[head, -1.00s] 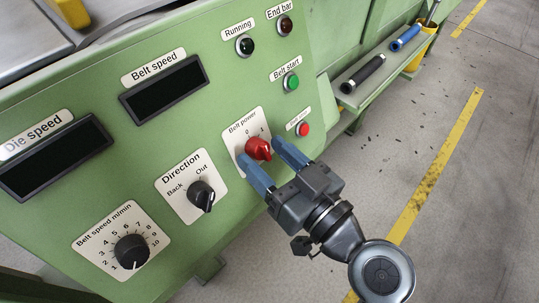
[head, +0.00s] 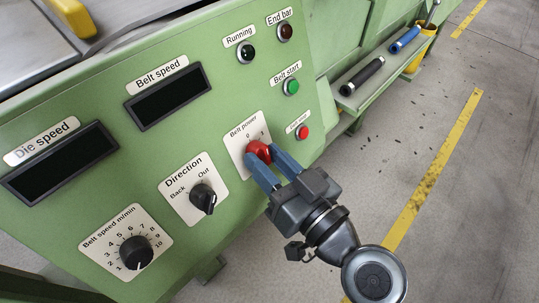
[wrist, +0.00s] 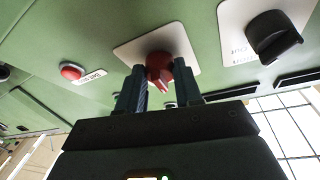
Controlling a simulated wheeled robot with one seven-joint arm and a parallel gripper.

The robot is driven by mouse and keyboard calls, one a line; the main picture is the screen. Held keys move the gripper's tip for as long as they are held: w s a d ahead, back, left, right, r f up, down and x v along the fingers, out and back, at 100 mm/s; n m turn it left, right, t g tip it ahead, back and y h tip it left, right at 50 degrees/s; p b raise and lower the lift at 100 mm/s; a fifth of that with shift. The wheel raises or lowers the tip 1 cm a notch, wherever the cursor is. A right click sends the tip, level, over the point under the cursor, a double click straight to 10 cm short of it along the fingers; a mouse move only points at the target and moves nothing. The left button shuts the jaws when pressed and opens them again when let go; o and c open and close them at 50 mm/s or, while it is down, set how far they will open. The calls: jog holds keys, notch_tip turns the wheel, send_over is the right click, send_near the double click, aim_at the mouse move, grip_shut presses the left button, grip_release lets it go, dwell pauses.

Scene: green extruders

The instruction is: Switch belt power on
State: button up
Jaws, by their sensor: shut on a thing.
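The red belt power knob (head: 258,148) sits on a pale plate (head: 236,144) marked "Belt power", with 0 and 1 above it, on the green panel. My gripper (head: 264,157) is shut on this knob, with one blue finger on each side of its grip. The fingers hide part of the knob, so I cannot tell exactly which mark it points to. In the wrist view the red knob (wrist: 180,72) shows between the dark fingers.
The black Direction knob (head: 204,198) is left of the gripper. The green Belt start button (head: 291,87) and a red button (head: 303,132) lie close above and right. The belt speed dial (head: 136,252) is lower left. Open floor lies to the right.

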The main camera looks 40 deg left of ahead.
jog(key=m+p, duration=0.2)
jog(key=r+m+t+h+p, duration=0.1)
jog(key=m+p, duration=0.1)
jog(key=shift+s+t, duration=0.1)
jog(key=shift+t, duration=0.2)
jog(key=m+p, duration=0.2)
jog(key=p, duration=0.1)
jog(key=m+t+h+p, duration=0.1)
jog(key=m+p, duration=0.1)
jog(key=p, duration=0.1)
jog(key=shift+r+h, duration=0.15)
jog(key=shift+h, duration=0.15)
jog(key=m+h+p, duration=0.1)
jog(key=m+p, duration=0.2)
jog(key=p, duration=0.2)
jog(key=shift+s+a, duration=0.1)
jog(key=shift+m+h+p, duration=0.3)
jog(key=shift+m+p, duration=0.4)
jog(key=shift+p, duration=0.4)
jog(key=shift+f, duration=0.3)
jog(key=o, duration=1)
jog(key=shift+o, duration=0.2)
jog(key=v, duration=0.7)
jog(key=shift+s+d, duration=0.3)
